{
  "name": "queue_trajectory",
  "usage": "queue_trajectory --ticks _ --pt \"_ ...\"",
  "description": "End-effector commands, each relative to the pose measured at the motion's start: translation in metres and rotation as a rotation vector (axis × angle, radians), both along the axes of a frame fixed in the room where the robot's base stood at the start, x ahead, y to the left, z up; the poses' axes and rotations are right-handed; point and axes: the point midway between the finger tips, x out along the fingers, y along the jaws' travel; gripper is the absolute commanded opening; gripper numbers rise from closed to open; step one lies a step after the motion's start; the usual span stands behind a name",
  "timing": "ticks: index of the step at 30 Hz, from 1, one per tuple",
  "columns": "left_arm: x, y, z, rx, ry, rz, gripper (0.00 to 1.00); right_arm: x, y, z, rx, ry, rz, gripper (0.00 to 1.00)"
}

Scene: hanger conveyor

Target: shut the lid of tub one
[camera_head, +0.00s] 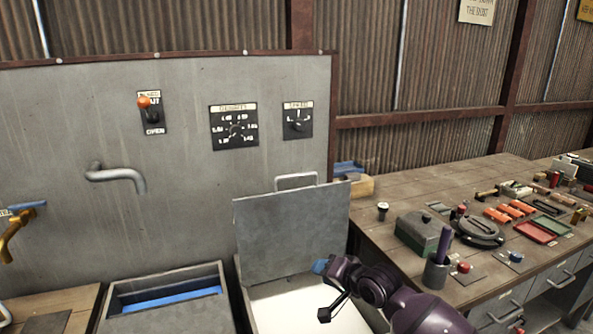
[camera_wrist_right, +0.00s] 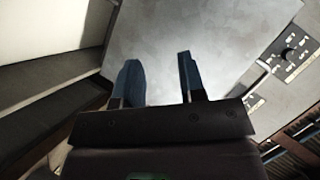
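A grey metal lid (camera_head: 293,228) stands raised, nearly upright, at the back of a tub (camera_head: 243,292) with a white inside. A loop handle (camera_head: 297,177) is on the lid's top edge. No number shows on this tub, so I cannot tell if it is tub one. My right gripper (camera_head: 323,290) is open and empty, over the tub in front of the lid's lower right part. In the right wrist view its two fingers (camera_wrist_right: 160,78) are apart, with the grey lid (camera_wrist_right: 205,38) beyond them. My left gripper is not in view.
A second tub (camera_head: 112,305) with blue inside stands to the left. A grey panel (camera_head: 185,200) behind carries a switch, dials and a bent pipe (camera_head: 115,175). A wooden workbench (camera_head: 385,175) at right holds a green box (camera_head: 422,230), a pen cup (camera_head: 436,272) and several tools.

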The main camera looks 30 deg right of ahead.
Motion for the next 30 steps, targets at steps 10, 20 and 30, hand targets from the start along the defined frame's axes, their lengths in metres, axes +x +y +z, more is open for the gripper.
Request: queue_trajectory --ticks 10,20,30 --pt "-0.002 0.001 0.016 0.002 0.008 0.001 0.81 0.076 -0.052 0.175 0.531 -0.129 -0.133 0.37" --pt "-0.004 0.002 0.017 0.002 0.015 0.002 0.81 0.099 -0.054 0.195 0.62 -0.14 -0.144 0.37" --pt "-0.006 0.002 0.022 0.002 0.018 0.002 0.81 0.153 -0.045 0.184 0.616 -0.139 -0.143 0.37"
